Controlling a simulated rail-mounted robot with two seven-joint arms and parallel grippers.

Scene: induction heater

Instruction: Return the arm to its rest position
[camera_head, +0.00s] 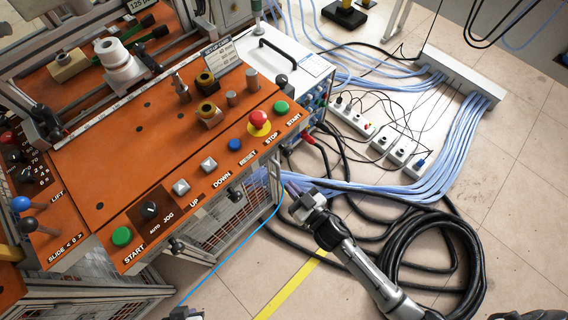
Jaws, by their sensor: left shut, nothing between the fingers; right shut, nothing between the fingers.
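My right gripper (291,191) is at the end of the grey and black arm that comes in from the lower right. It is shut and empty, held in the air to the right of the control panel's front edge, apart from the red emergency-stop button (259,119). The floor and cables are behind it. A small dark part at the bottom edge appears to be my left gripper (182,313); most of it is cut off by the frame, and it holds nothing that I can see.
The orange control panel (110,198) with buttons and knobs fills the left. A white heater unit (290,62) stands behind it. Black hoses (470,262) coil on the floor beside my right arm, near blue cables (455,160) and power strips (400,150). Tiled floor (520,215) is clear at right.

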